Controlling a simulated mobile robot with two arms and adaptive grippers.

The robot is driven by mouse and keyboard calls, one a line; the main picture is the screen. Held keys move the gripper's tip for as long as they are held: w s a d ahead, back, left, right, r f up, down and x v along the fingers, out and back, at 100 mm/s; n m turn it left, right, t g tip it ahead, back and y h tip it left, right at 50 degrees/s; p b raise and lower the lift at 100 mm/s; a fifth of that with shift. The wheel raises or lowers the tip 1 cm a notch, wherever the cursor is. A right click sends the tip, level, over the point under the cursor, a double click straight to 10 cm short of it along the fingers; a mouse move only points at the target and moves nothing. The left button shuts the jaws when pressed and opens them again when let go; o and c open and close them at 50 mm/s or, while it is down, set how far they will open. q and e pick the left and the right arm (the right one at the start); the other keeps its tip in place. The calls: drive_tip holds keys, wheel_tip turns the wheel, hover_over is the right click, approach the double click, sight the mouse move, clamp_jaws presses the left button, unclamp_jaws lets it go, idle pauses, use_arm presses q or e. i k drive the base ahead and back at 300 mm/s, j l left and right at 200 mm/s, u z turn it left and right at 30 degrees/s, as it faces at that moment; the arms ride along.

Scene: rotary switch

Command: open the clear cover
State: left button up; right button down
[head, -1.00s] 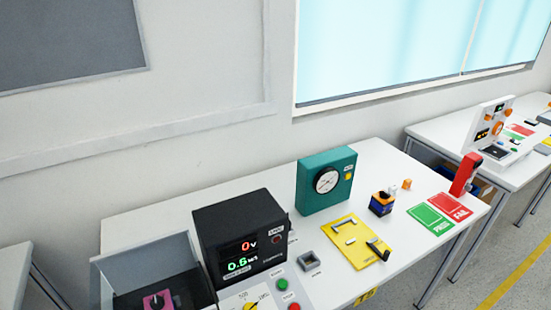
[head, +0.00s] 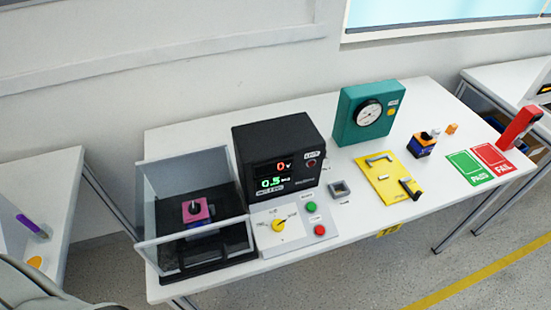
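The clear cover (head: 192,233) is at the left end of the white table. It has see-through walls with pale edges and appears to sit down over a black base (head: 170,262). A black handle bar (head: 212,267) runs along its low front edge. Inside stands a pink block with a dark knob (head: 197,208). I cannot tell from this angle whether the top is a clear panel. Neither of my grippers is in view.
Right of the cover are a black meter (head: 278,160), a panel with a yellow rotary knob (head: 278,225) and buttons, and a grey square socket (head: 340,189). Further right are a teal gauge box (head: 366,112) and a yellow plate (head: 385,178). Another table (head: 50,175) is at left.

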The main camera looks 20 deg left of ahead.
sight(139, 247)
drive_tip(key=u, duration=1.2)
drive_tip(key=l, duration=0.1)
drive_tip(key=j, duration=0.1)
